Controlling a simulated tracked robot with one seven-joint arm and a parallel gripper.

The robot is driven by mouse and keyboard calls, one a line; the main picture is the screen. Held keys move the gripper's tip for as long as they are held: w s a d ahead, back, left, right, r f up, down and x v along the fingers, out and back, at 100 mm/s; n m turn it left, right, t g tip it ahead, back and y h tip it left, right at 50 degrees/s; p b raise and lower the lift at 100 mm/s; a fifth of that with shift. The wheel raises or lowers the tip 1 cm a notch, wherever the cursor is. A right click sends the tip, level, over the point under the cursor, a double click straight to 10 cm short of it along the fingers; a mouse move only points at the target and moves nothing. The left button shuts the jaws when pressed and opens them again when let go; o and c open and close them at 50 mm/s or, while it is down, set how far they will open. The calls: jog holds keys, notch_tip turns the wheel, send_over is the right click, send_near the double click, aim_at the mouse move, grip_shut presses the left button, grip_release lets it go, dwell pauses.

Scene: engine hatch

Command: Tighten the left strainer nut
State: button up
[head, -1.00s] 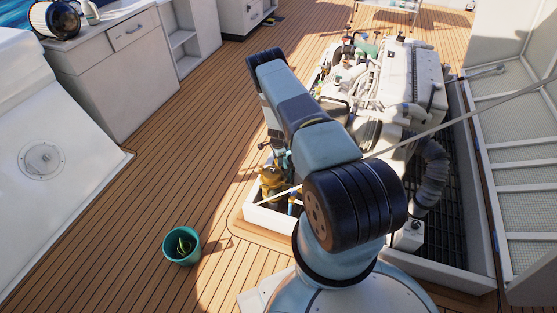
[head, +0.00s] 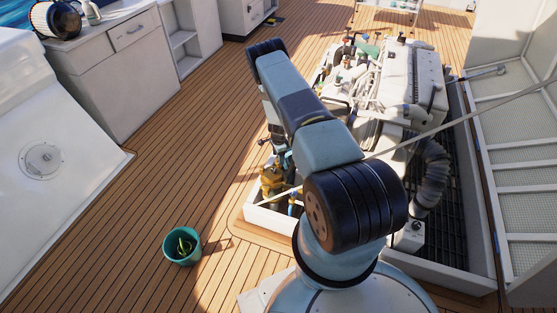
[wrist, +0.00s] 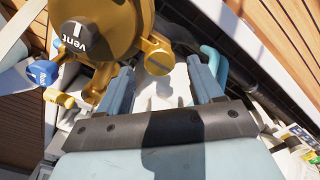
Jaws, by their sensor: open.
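The brass strainer (wrist: 110,28) fills the upper left of the wrist view, with a black knob marked "vent" (wrist: 77,34) on top. A round, slotted brass nut (wrist: 158,60) sticks out at its side. My gripper (wrist: 160,68) is open, its two blue-grey fingers to the left and right of this nut. I cannot tell whether either finger touches it. A smaller yellow brass fitting (wrist: 64,99) lies left of the left finger. In the head view the strainer (head: 270,180) is partly hidden by my arm and the hatch edge.
A blue-tagged handle (wrist: 42,72) is left of the strainer. A teal bucket (head: 181,246) stands on clear deck.

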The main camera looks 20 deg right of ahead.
notch_tip(320, 180, up, 11)
jog(key=shift+f, duration=0.2)
jog(key=shift+r, duration=0.1)
dwell(0.5)
